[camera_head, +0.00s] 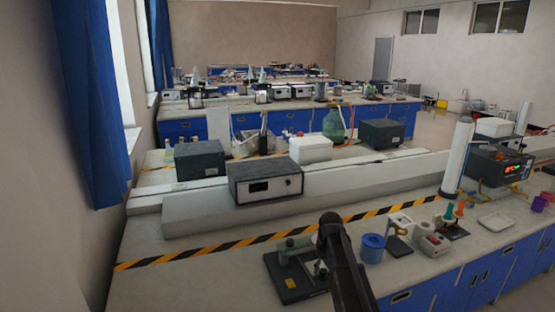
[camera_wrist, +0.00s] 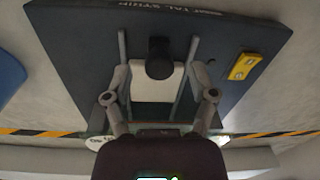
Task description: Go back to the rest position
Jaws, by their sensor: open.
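My gripper (camera_wrist: 158,38) is open in the wrist view, its two thin fingers spread apart. A black round knob (camera_wrist: 159,60) and a pale block (camera_wrist: 152,88) show between the fingers; I cannot tell whether the fingers touch them. The gripper's fingers are hidden there.
The near bench (camera_head: 190,275) is clear left of the device. A blue cylinder (camera_head: 372,248), a small white-and-red device (camera_head: 434,244) and a white tray (camera_head: 496,222) stand to the right. Behind a striped tape line, a grey instrument box (camera_head: 265,181) sits on a raised ledge.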

